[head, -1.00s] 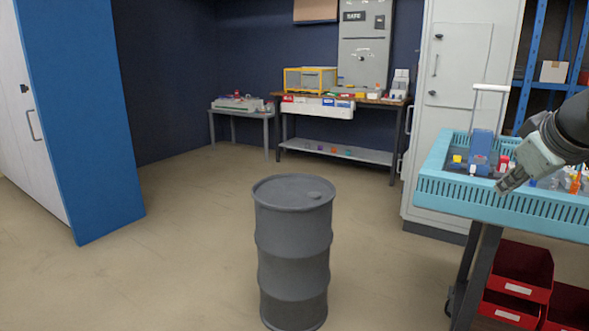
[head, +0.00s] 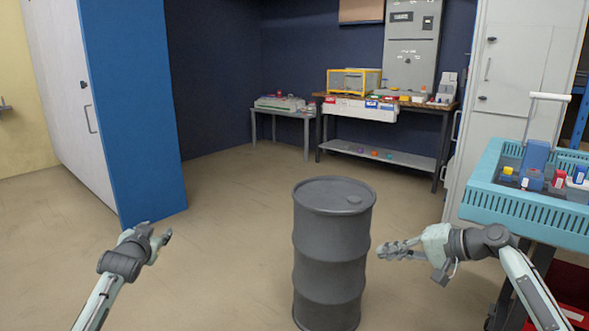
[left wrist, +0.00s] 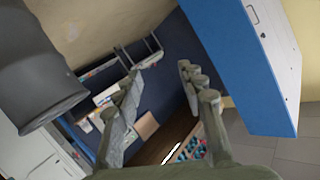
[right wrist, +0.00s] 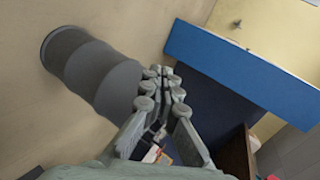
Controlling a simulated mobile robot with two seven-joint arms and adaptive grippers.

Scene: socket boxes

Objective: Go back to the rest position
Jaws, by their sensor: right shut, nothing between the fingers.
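My left gripper (head: 158,238) is held in the air at the lower left of the head view, in front of the blue cabinet side. In the left wrist view its two fingers (left wrist: 158,76) stand apart with nothing between them. My right gripper (head: 385,250) is in front of the light blue crate's left side and appears just right of the grey barrel in the head view. In the right wrist view its fingers (right wrist: 164,74) are together and hold nothing.
A grey barrel (head: 333,250) stands on the floor between my grippers. A light blue crate (head: 525,208) with several small items stands on a cart at right. A tall blue and white cabinet (head: 135,120) is at left. Workbenches (head: 400,105) line the back wall. Open floor lies between.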

